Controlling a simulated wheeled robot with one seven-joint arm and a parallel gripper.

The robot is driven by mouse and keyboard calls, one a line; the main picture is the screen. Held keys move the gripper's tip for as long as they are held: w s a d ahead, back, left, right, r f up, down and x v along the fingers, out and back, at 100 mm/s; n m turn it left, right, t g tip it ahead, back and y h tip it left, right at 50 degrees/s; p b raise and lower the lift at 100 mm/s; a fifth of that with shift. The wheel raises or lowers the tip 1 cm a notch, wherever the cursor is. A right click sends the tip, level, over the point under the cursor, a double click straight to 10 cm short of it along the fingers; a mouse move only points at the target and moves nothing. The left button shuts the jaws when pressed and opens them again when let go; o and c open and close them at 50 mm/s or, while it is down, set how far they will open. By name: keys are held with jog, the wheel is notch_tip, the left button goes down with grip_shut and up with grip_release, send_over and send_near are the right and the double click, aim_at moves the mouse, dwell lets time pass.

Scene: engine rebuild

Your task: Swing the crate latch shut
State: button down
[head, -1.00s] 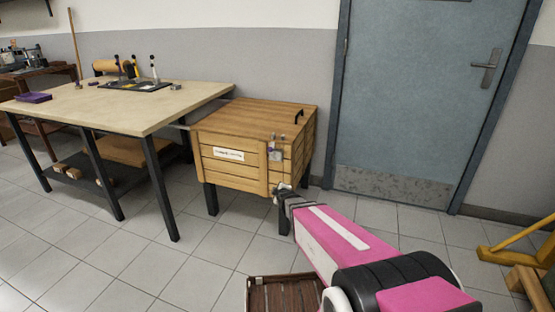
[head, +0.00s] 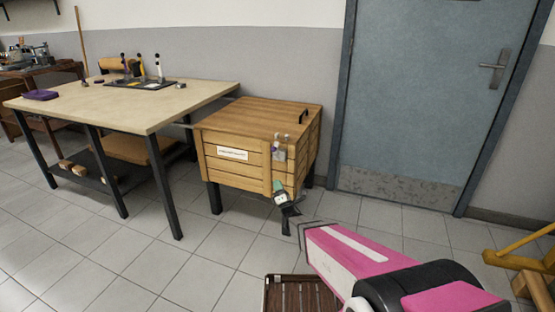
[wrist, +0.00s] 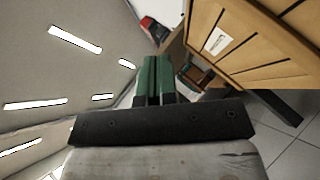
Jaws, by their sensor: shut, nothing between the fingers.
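The wooden crate (head: 225,170) stands on dark legs with its lid down. Its metal latch (head: 279,150) sits at the top of the front face near the right corner. Whether the latch is engaged is too small to tell. My gripper (head: 279,190) is just below the latch, in front of the crate's lower front corner; I cannot tell if it touches the wood. In the wrist view, the green fingers of my gripper (wrist: 155,75) are together and empty, with the crate front (wrist: 260,45) at the upper right. The latch does not show there.
A workbench (head: 150,112) with a dark tool tray (head: 143,84) stands left of the crate. A grey door (head: 430,90) is behind at right. A slatted wooden thing (head: 300,293) is on the floor in front. A yellow frame (head: 515,255) stands at far right.

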aim_at(277, 147)
dwell(0.4)
jog(key=d+r+x, duration=0.1)
jog(key=d+x, duration=0.1)
jog(key=x, duration=1)
jog(key=shift+w+r, duration=0.35)
jog(key=shift+r, duration=0.1)
jog(key=shift+d+r, duration=0.1)
